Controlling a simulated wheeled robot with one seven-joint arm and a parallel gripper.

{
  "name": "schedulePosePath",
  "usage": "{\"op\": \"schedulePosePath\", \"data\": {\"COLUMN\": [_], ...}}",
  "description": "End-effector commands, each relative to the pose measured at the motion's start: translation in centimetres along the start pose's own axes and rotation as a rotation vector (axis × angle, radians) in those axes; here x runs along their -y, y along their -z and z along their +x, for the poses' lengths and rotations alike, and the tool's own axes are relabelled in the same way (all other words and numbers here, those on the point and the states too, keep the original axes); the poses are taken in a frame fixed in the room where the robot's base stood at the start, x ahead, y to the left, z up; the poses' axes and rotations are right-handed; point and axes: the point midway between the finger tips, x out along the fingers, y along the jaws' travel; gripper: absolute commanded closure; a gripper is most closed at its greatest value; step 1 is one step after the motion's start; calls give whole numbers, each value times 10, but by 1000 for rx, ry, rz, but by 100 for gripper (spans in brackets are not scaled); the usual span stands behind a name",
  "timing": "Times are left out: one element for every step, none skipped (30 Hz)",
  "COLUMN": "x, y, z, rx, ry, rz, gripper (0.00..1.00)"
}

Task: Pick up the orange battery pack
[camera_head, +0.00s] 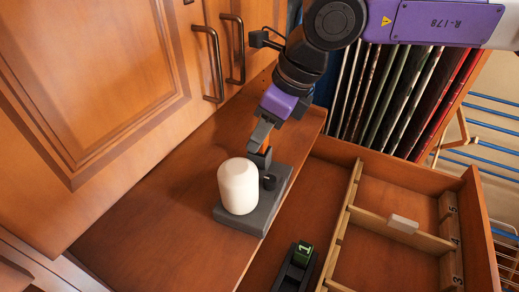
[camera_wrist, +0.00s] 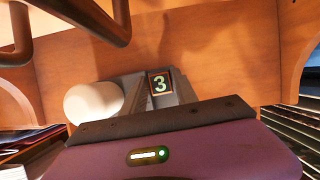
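The orange battery pack (camera_head: 265,132) shows as a narrow strip of orange between the fingers of my gripper (camera_head: 260,150) in the head view. In the wrist view its top end (camera_wrist: 160,84) bears a green "3" on a dark face with an orange edge. The grey fingers (camera_wrist: 160,95) lie close against both its sides and look shut on it. My gripper points down over the far end of a grey base (camera_head: 262,212) that carries a white rounded cylinder (camera_head: 238,186). The fingers hide most of the pack; whether it touches the base, I cannot tell.
The base stands on a wooden counter (camera_head: 170,215) beside cabinet doors with dark handles (camera_head: 212,62). To the right is an open drawer with dividers (camera_head: 400,236), a small pale block (camera_head: 403,223) and a black holder (camera_head: 290,275) with a green pack marked "1" (camera_head: 303,253).

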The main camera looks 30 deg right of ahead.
Motion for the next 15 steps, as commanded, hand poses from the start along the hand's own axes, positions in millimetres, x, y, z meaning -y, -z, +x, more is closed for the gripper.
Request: {"op": "schedulePosePath", "data": {"x": [0, 0, 0, 0, 0, 0, 0, 0, 0, 0, 0, 0, 0, 0, 0], "y": [0, 0, 0, 0, 0, 0, 0, 0, 0, 0, 0, 0, 0, 0, 0], "z": [0, 0, 0, 0, 0, 0, 0, 0, 0, 0, 0, 0, 0, 0, 0], "rx": [0, 0, 0, 0, 0, 0, 0, 0, 0, 0, 0, 0, 0, 0, 0], "ry": [0, 0, 0, 0, 0, 0, 0, 0, 0, 0, 0, 0, 0, 0, 0], "rz": [0, 0, 0, 0, 0, 0, 0, 0, 0, 0, 0, 0, 0, 0, 0], "gripper": [77, 83, 90, 96, 100, 100, 100, 100, 100, 100, 100, 100, 100, 100, 100]}}
